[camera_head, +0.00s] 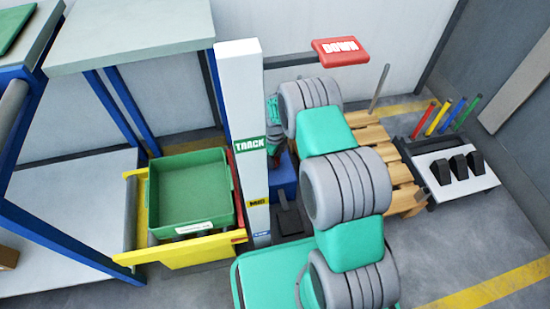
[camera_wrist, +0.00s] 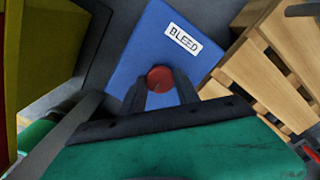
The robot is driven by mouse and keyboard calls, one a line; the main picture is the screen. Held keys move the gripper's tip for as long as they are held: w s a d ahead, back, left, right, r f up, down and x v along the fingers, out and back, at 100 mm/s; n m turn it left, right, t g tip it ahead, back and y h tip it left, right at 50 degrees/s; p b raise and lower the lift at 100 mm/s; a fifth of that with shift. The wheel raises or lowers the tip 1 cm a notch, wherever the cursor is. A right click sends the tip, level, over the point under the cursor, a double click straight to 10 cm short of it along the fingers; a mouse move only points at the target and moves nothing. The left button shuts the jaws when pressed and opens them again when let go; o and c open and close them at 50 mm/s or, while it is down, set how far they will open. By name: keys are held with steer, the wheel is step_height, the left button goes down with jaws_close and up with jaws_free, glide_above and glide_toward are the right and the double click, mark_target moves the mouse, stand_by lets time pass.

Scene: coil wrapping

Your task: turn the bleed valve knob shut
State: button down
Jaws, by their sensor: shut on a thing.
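The bleed valve knob (camera_wrist: 160,79) is a small round red knob on a blue box (camera_wrist: 142,50) with a white BLEED label (camera_wrist: 182,39). In the wrist view, the two dark fingers of my gripper (camera_wrist: 160,86) stand on either side of the knob, shut on it. In the head view, the blue box (camera_head: 285,176) shows partly behind the white post, and my arm hides the knob and the fingers.
A white post (camera_head: 241,120) marked TRACK stands left of my arm. A red DOWN sign (camera_head: 340,50) is above. Wooden pallets (camera_head: 403,172) lie to the right, beside a pedal unit (camera_head: 455,172). A green bin (camera_head: 192,190) sits in a yellow carrier at left.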

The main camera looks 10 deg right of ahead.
steer(key=shift+m, duration=0.3)
steer(key=c, duration=0.9)
jaws_free()
step_height(320, 180, up, 8)
steer(key=p, duration=0.3)
steer(key=shift+f, duration=0.15)
